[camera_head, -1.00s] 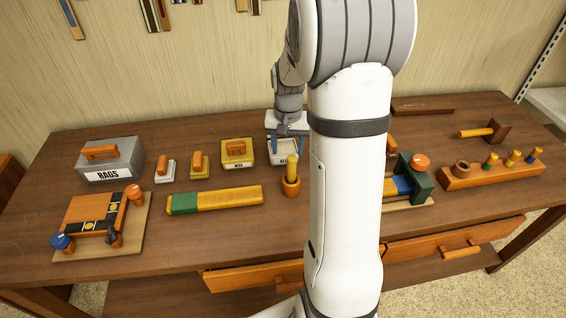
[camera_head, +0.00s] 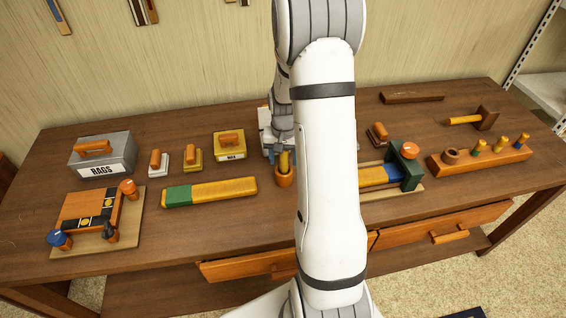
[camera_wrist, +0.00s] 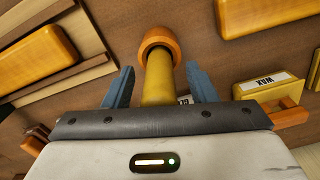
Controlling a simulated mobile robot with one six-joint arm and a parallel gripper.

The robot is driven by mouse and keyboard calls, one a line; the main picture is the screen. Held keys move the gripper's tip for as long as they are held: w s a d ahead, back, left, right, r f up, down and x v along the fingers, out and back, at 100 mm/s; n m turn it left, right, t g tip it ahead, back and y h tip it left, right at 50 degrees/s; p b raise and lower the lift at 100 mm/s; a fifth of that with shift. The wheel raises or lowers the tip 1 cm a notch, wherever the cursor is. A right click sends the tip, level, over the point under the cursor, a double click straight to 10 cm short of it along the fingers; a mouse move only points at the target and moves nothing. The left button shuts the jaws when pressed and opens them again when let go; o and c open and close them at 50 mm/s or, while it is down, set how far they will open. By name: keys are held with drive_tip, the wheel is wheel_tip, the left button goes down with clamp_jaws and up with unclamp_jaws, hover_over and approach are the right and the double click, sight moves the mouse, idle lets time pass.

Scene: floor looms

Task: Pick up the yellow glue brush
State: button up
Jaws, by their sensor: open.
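The yellow glue brush (camera_head: 284,161) stands upright in a small orange pot (camera_head: 284,179) on the bench, partly hidden by my arm. In the wrist view the yellow handle (camera_wrist: 158,84) runs up into the orange pot (camera_wrist: 160,40). My gripper (camera_wrist: 158,76) is open, with one blue finger on each side of the handle and a gap on both sides. In the head view my gripper (camera_head: 284,146) is at the brush top, largely hidden.
A yellow WAX tin (camera_head: 230,146) and a grey RAGS box (camera_head: 101,155) stand to the left. A green-and-yellow block (camera_head: 210,192) lies left of the pot. A green clamp (camera_head: 408,170) and a peg rack (camera_head: 480,161) stand to the right.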

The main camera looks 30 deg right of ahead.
drive_tip(key=shift+c, duration=0.3)
drive_tip(key=c, duration=1)
wheel_tip(320, 180, up, 10)
drive_tip(key=shift+b, duration=0.6)
